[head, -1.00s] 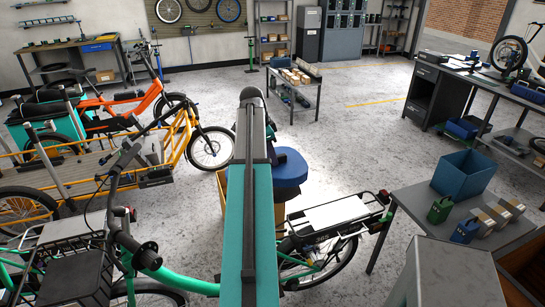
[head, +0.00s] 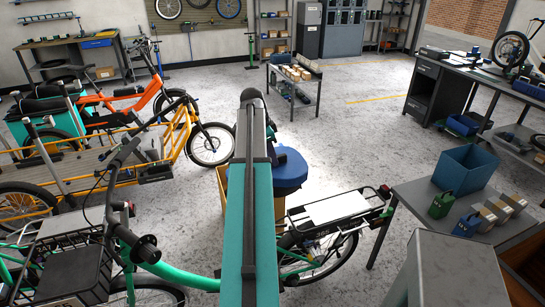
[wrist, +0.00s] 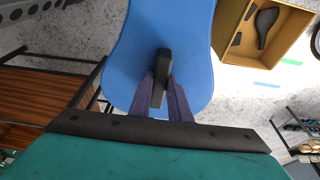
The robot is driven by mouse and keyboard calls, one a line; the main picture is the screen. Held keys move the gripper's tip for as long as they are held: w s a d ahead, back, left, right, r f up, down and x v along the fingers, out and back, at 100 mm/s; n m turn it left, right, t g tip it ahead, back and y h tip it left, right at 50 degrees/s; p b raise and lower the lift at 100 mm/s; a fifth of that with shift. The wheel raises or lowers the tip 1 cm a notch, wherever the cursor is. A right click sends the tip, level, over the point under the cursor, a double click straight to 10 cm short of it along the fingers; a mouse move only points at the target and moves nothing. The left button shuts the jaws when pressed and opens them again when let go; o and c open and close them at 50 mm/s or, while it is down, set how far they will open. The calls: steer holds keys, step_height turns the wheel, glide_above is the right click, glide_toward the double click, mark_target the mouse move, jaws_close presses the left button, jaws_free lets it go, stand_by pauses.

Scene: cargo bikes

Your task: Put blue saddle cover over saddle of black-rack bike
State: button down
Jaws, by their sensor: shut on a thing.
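The blue saddle cover (head: 291,172) shows just right of my arm in the head view. It fills the upper middle of the wrist view (wrist: 125,60) as a wide blue shape. My gripper (wrist: 162,85) is shut on it near its near edge; my arm hides the gripper in the head view. A green-framed bike with a black rack and a pale top panel (head: 328,212) stands in front, right of my arm. Its saddle is not clearly seen; my arm and the cover hide that area. I cannot tell whether the cover touches a saddle.
An open cardboard box (wrist: 263,45) with a dark saddle-shaped thing inside lies beyond the cover. A grey table (head: 405,197) with a blue bin (head: 465,171) stands at right. Orange and yellow cargo bikes (head: 160,100) stand at left.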

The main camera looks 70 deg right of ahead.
steer(key=shift+f+b, duration=0.65)
steer(key=shift+f, duration=0.75)
steer(key=shift+f+b, duration=0.85)
steer(key=shift+f, duration=1.2)
stand_by(1.5)
steer(key=c, duration=1.6)
jaws_free()
steer(key=shift+o, duration=0.2)
steer(key=shift+w+r, duration=0.1)
steer(key=shift+r, duration=0.05)
steer(key=shift+b+v, duration=1.6)
steer(key=shift+v, duration=5.2)
